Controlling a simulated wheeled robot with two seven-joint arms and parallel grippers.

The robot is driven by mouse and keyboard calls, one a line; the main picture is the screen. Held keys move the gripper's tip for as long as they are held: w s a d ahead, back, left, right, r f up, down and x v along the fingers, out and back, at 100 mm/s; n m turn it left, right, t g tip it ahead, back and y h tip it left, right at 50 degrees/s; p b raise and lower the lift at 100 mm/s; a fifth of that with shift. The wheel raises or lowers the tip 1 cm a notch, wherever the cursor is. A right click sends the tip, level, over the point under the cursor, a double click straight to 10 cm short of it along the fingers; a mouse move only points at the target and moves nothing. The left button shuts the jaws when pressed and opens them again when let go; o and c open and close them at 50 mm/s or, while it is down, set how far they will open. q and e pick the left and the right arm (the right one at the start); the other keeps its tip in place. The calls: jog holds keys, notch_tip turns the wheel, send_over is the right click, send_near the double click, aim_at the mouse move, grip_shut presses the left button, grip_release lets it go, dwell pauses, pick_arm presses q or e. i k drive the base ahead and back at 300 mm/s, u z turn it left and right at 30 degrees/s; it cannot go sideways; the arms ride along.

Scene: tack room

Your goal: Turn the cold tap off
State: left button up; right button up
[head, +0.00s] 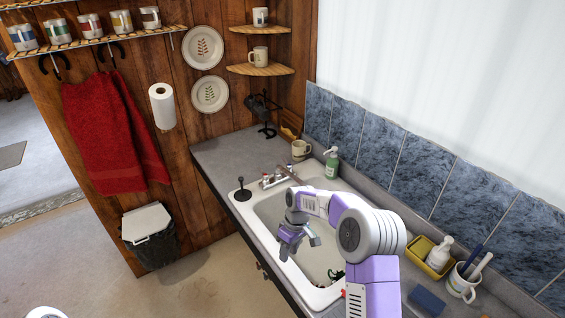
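The sink tap (280,176) stands at the far end of the white sink (262,214), with small handles and a spout. A small red mark shows among the handles; which handle is the cold one is too small to tell. I cannot see whether water runs. My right gripper (300,247) hangs over the basin, nearer than the tap and apart from it. Its fingers look spread, with nothing between them. My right arm hides part of the basin's right side. My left gripper is not in view.
A green soap bottle (331,163) and a mug (300,149) stand behind the tap. A black plunger-like item (242,190) is at the sink's left corner. A yellow tray (430,256), a cup with brushes (460,284) and a blue sponge (427,300) lie at right.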

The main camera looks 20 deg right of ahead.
aim_at(288, 166)
jog(key=z, duration=0.1)
jog(key=i, duration=1.75)
jog(key=z, duration=0.45)
jog(key=i, duration=0.45)
jog(key=z, duration=0.1)
